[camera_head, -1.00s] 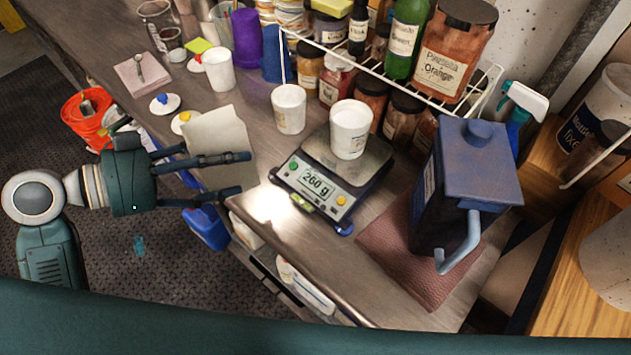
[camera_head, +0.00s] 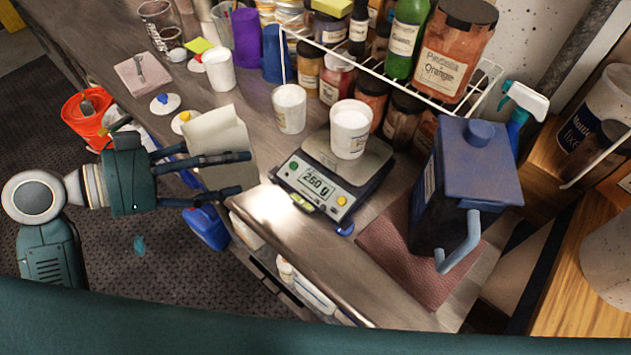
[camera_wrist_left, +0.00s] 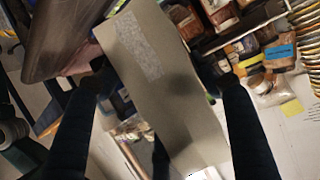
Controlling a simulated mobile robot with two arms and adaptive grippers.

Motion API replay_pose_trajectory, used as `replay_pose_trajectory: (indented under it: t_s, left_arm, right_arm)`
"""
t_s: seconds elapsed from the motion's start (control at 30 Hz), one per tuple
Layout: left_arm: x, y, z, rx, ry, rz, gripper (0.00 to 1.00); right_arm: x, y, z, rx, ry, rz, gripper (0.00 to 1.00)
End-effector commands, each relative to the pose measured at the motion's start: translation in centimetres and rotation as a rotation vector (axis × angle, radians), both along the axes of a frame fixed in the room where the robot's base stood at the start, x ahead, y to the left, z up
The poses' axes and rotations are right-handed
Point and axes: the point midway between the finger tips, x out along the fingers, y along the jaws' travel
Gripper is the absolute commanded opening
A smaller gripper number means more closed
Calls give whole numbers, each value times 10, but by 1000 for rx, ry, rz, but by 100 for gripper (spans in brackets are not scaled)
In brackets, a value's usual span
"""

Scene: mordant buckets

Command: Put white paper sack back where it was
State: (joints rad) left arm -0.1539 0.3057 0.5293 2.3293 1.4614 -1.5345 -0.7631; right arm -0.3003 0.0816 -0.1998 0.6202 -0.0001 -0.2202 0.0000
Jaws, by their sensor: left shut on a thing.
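The white paper sack (camera_head: 215,132) is pale and off-white, at the front left edge of the bench in the head view. My left gripper (camera_head: 242,172) is shut on it, with one dark finger on each side. In the left wrist view the sack (camera_wrist_left: 165,85) fills the middle between the two fingers, with a pale printed patch on its face. I cannot tell whether its base touches the bench. My right gripper is not in view.
A scale (camera_head: 325,190) bearing a white cup (camera_head: 351,130) stands right of the sack, with another white cup (camera_head: 290,108) behind it. A wire rack (camera_head: 385,78) of jars lines the back. A dark blue container (camera_head: 465,180) stands at right. An orange bucket (camera_head: 85,118) is on the floor.

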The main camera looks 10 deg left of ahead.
Motion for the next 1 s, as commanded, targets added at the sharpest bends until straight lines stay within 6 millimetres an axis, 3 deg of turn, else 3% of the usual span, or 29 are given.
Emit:
replay_pose_trajectory:
  t_s: [0.2, 0.33, 0.57, 0.8, 1.0]
  left_arm:
    - [1, 0, 1, 0, -2, 1, 27]
    - [12, 3, 2, 5, -1, 9, 27]
    - [69, 20, 21, 16, 4, 90, 27]
    - [127, 51, 52, 16, 5, 230, 27]
    - [152, 71, 71, 7, -2, 309, 27]
  right_arm:
    - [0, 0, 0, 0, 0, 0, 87]
    - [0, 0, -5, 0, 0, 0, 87]
    - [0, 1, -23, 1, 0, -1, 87]
    - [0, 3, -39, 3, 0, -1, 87]
    - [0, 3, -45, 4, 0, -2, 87]
